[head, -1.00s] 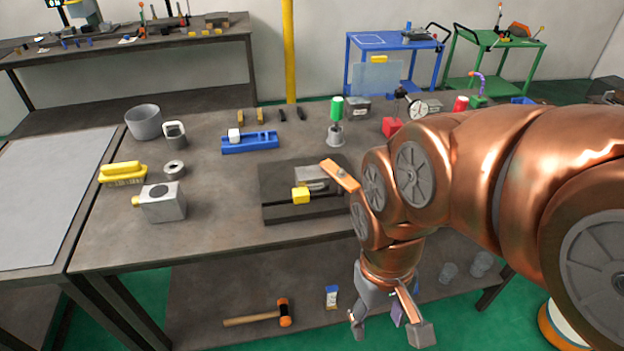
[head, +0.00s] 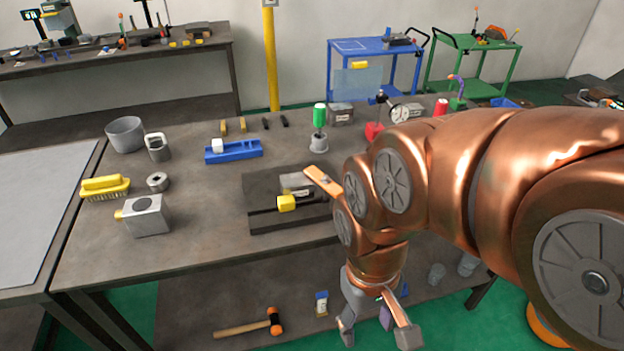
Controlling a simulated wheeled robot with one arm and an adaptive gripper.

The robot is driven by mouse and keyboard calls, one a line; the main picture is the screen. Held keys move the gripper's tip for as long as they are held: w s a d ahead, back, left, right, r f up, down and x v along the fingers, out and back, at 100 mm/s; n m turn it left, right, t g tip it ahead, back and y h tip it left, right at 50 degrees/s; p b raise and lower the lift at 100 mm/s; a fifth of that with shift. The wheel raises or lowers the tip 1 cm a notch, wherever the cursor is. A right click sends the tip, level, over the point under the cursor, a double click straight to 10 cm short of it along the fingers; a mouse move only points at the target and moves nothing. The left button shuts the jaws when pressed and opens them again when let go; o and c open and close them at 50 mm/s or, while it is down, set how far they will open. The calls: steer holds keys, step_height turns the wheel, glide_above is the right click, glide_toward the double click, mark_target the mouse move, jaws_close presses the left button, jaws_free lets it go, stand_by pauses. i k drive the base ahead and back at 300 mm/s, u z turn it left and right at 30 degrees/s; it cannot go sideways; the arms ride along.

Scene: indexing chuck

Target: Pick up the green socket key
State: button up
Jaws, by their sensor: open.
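A key with a green cylindrical handle (head: 319,115) stands upright in a small grey round holder (head: 318,143) toward the back of the workbench. My gripper (head: 377,338) hangs low in front of the bench's front edge, its fingers apart and empty, pointing down. It is well below and in front of the green key, not near it. My copper arm reaches in from the right and covers part of the bench's right side.
A dark fixture plate (head: 262,217) with a yellow block (head: 286,203) lies between the key and the bench front. A blue tray (head: 233,151) is left. A mallet (head: 270,322) lies on the lower shelf.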

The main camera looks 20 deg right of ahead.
mark_target(318, 109)
steer(key=z, duration=0.1)
steer(key=k, duration=0.35)
steer(key=u, duration=0.5)
steer(key=i, duration=1.15)
steer(key=z, duration=0.45)
